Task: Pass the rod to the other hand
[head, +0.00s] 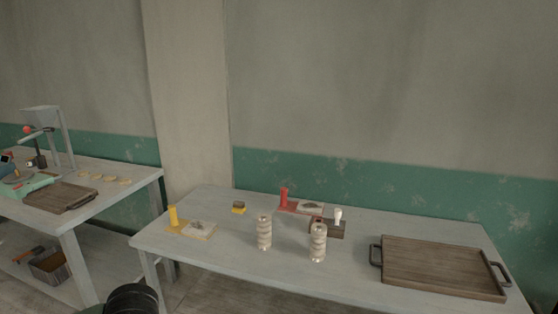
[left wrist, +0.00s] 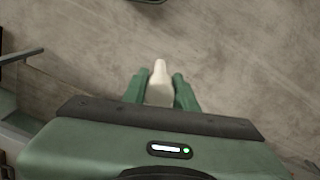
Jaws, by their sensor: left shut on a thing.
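My left gripper (left wrist: 158,82) shows in the left wrist view, with its two green fingers shut on a pale cream piece, the rod (left wrist: 160,94). Its narrower tip points away from the wrist, past the fingertips. The rest of the rod is hidden behind the fingers and the green gripper body, so its full length cannot be told. Below it is a brownish, streaked surface, apart from the rod as far as I can see. Neither gripper can be made out in the head view. My right gripper is not in view.
In the head view, a grey table (head: 215,262) bears two banded pale stacks (head: 264,233), a yellow post (head: 173,216), a red post (head: 284,197), a sponge (head: 239,208) and a wooden tray (head: 442,264). A second table (head: 140,176) stands left, with floor between them.

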